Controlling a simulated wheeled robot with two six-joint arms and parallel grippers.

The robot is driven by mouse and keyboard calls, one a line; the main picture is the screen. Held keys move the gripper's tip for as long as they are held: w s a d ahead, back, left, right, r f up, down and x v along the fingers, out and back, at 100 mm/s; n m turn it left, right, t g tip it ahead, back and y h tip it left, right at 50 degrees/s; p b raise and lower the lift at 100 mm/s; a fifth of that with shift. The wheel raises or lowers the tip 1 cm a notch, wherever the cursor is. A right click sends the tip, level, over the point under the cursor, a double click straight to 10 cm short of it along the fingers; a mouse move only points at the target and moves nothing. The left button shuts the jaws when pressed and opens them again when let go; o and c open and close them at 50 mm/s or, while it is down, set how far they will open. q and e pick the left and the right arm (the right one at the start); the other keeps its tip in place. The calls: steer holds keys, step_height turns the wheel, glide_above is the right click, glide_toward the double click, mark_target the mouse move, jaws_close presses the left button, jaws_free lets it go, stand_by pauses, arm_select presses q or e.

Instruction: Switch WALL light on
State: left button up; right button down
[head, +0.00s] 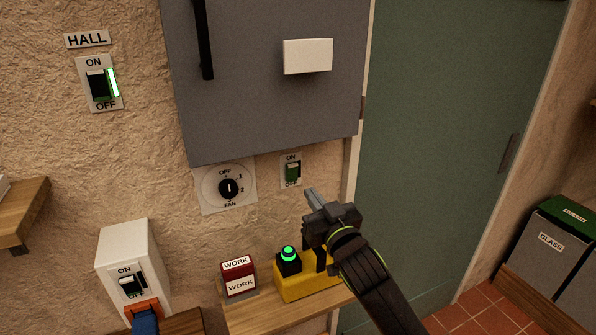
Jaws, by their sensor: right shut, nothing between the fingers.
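No label reading WALL shows in the head view. A small ON/OFF switch (291,171) without a visible name sits on the wall just below the grey cabinet; its lower part is dark green. My right gripper (311,194) is shut and empty, its tips just below and right of this switch, apparently apart from it. A switch labelled HALL (99,85) is at the upper left, with a bright green strip beside its rocker. A red block labelled WORK (239,277) sits on the shelf below. My left gripper is not in view.
The grey cabinet (262,110) overhangs the small switch. A FAN dial (228,188) is left of it. A yellow box with a green button (300,284) stands under my right gripper. A white switch box (130,255), a green door (440,150) and a GLASS bin (545,245) also show.

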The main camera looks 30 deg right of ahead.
mark_target(293, 167)
steer(key=w+p, duration=0.1)
steer(key=w, duration=0.1)
steer(key=w+p, duration=0.1)
steer(key=w, duration=0.2)
steer(key=w+r+p, duration=0.1)
steer(key=w, duration=0.2)
steer(key=shift+w+d, duration=0.2)
steer(key=shift+d, duration=0.05)
steer(key=shift+r, duration=0.1)
steer(key=shift+w+r, duration=0.1)
steer(key=shift+w, duration=0.1)
